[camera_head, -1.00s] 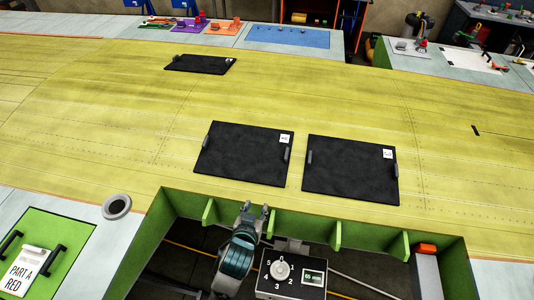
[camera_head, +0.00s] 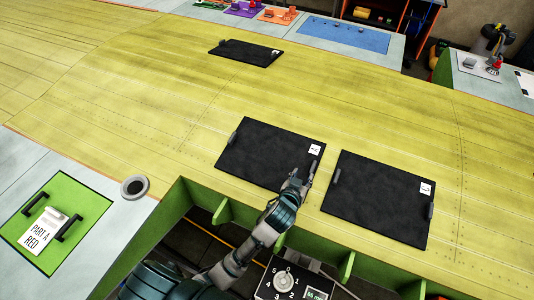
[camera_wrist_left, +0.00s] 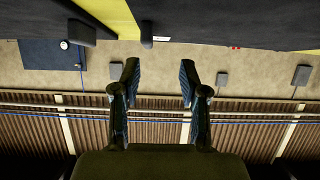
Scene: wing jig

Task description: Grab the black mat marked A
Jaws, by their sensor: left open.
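Three black mats with white labels lie on the yellow wing skin: a near left mat (camera_head: 262,155), a near right mat (camera_head: 375,205) and a far mat (camera_head: 240,54). The label letters are too small to read. My left gripper (camera_head: 302,172) is over the right edge of the near left mat, close to its right handle, partly hiding it. Whether it touches the handle I cannot tell. In the left wrist view the left gripper (camera_wrist_left: 157,75) has its fingers apart with nothing between them. Dark mat surfaces fill the top of that view. My right gripper is not in view.
A green panel (camera_head: 85,210) labelled PART A RED lies at left beside a grey ring (camera_head: 134,187). The green jig frame (camera_head: 222,212) and a dial box (camera_head: 290,280) are below the near mats. Coloured trays and a blue mat (camera_head: 345,35) are at the back.

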